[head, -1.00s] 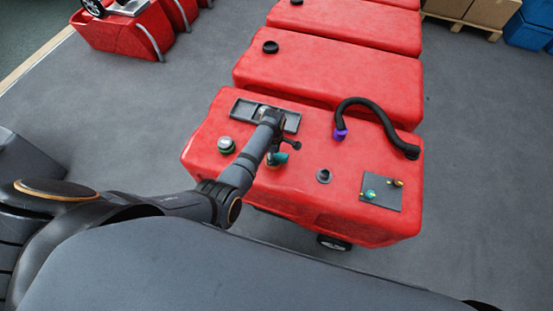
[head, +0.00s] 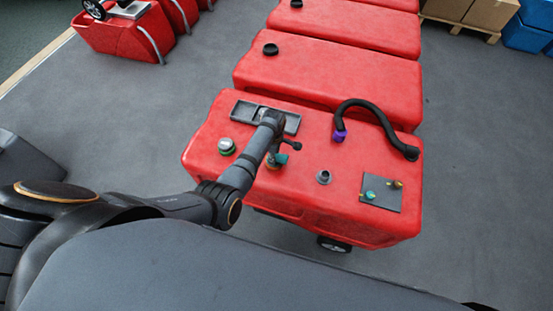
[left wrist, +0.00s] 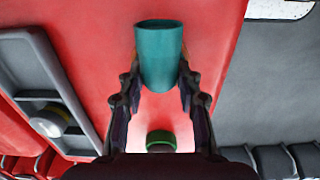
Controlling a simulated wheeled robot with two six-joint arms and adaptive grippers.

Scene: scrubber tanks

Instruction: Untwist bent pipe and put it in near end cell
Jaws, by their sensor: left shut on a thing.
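A teal pipe (left wrist: 160,58) stands between my left fingers in the left wrist view, its round end towards the top of the picture. Its bend cannot be made out there. In the head view the teal pipe (head: 282,158) shows partly behind my left gripper (head: 276,157), over the red tank top (head: 300,145). My left gripper (left wrist: 158,82) is shut on the pipe. Whether the pipe still touches a port is hidden. The dark tray (head: 240,108) with cells lies behind the gripper, partly covered by my arm. It also shows at left in the left wrist view (left wrist: 72,105). My right gripper is out of view.
A grey port (head: 323,177) and a dark plate (head: 381,202) with small teal and gold fittings lie to the right. A black hose (head: 375,106) with a purple end curves behind. More red tanks (head: 330,77) stand beyond.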

